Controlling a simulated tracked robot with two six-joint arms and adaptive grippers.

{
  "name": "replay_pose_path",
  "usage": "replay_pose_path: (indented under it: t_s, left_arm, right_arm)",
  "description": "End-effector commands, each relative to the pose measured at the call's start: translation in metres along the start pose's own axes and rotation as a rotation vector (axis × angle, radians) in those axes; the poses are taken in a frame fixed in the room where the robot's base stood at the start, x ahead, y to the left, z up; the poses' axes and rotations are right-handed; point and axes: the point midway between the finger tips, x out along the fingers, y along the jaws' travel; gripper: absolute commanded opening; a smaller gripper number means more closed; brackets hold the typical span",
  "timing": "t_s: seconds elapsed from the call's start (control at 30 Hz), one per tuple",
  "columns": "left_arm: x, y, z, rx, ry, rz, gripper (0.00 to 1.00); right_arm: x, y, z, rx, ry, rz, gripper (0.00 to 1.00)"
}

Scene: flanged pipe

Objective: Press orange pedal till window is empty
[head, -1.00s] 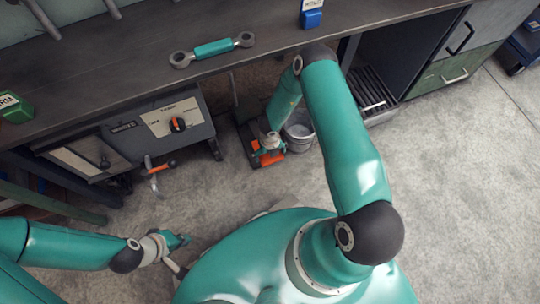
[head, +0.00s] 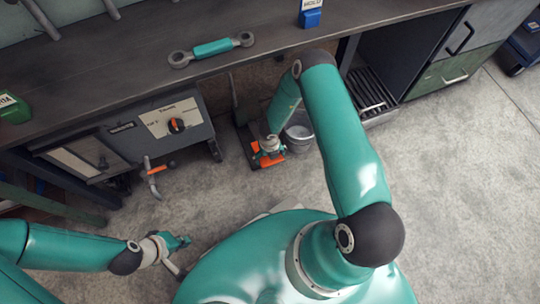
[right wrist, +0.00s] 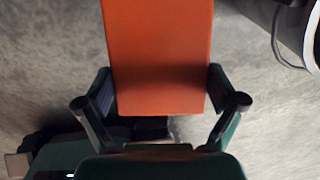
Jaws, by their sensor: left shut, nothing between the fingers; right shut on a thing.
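The orange pedal (head: 268,161) is low on a dark floor unit in front of the bench. In the right wrist view, the orange pedal (right wrist: 160,55) fills the upper middle, between my fingers. My right gripper (right wrist: 163,100) is shut on its sides. The same gripper (head: 268,148) reaches down to the pedal in the head view and hides part of it. My left gripper (head: 187,242) is shut and empty at lower left, well away from the pedal. I cannot make out for certain which surface is the window, or whether it is empty.
A metal bucket (head: 299,131) stands close right of the pedal unit. A grey machine (head: 140,130) with a dial and an orange-tipped handle (head: 155,172) is to the left. The bench (head: 110,75) overhangs, with a teal-gripped tool (head: 212,48) on it.

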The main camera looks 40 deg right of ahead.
Motion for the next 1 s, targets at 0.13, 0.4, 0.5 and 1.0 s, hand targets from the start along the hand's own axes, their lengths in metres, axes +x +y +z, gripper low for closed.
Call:
replay_pose_path:
  t_s: [0.13,0.4,0.5,1.0]
  left_arm:
    - [0.021,-0.008,0.000,0.000,0.000,0.000,0.00]
    - [0.041,-0.015,0.000,0.000,-0.001,0.000,0.00]
    - [0.039,-0.014,0.000,0.000,0.000,0.000,0.00]
    - [0.039,-0.014,0.000,0.000,0.000,0.000,0.00]
  right_arm:
    - [0.032,0.002,-0.002,-0.001,0.003,-0.001,0.31]
    - [0.071,0.002,-0.008,-0.001,0.006,-0.001,0.31]
    - [0.069,0.002,-0.009,-0.001,0.007,-0.002,0.31]
    - [0.067,0.002,-0.007,-0.001,0.003,-0.001,1.00]
